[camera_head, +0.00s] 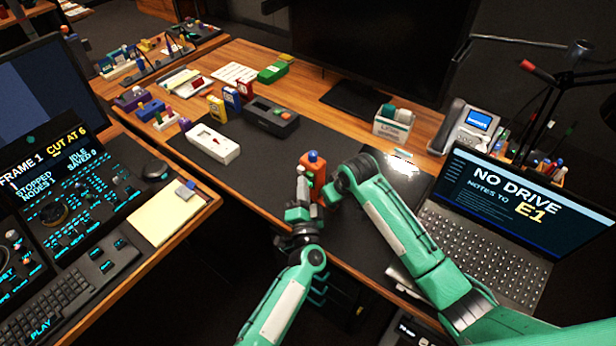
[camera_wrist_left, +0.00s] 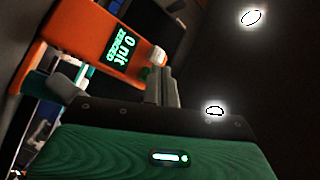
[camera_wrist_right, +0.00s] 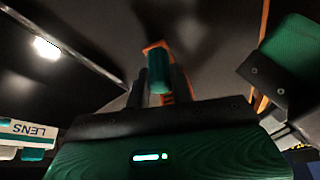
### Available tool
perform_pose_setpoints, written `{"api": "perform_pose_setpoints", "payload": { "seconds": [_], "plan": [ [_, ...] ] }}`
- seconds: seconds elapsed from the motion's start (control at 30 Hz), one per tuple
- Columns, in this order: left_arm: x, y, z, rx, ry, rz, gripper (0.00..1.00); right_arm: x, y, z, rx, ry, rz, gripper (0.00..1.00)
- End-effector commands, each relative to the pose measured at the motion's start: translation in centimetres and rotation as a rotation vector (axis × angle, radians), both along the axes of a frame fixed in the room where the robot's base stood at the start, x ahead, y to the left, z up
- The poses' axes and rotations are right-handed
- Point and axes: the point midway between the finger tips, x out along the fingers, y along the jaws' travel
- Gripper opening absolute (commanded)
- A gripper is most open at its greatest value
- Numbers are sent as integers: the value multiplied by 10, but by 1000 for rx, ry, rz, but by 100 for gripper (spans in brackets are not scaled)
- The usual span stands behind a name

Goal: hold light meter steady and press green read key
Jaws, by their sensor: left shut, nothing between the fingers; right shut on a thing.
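The orange light meter (camera_head: 314,172) stands upright above the dark desk mat, with a blue top. In the left wrist view its screen (camera_wrist_left: 121,48) reads "0 nit ZEROED". A green key (camera_wrist_left: 145,74) sits below the screen beside a pale round part (camera_wrist_left: 157,56). My left gripper (camera_head: 304,186) is shut and empty, its fingertips close by the green key; I cannot tell whether they touch it. My right gripper (camera_head: 326,193) is shut on the meter from the right. In the right wrist view orange casing (camera_wrist_right: 152,46) and a teal part (camera_wrist_right: 158,72) show at its fingers.
A white device (camera_head: 212,144) and a dark grey device (camera_head: 270,117) lie on the mat to the left. A laptop (camera_head: 490,235) stands at the right, and a box marked LENS (camera_head: 393,127) and a phone (camera_head: 470,128) behind. The mat (camera_head: 250,175) left of the meter is clear.

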Motion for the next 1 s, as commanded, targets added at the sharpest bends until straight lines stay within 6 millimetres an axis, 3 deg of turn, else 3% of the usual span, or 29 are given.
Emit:
{"api": "perform_pose_setpoints", "payload": {
  "seconds": [1.0],
  "plan": [
    [11, -9, 5, -6, -5, 2, 0, 0, 0, 0, 0, 0, 0, 0]
  ]
}}
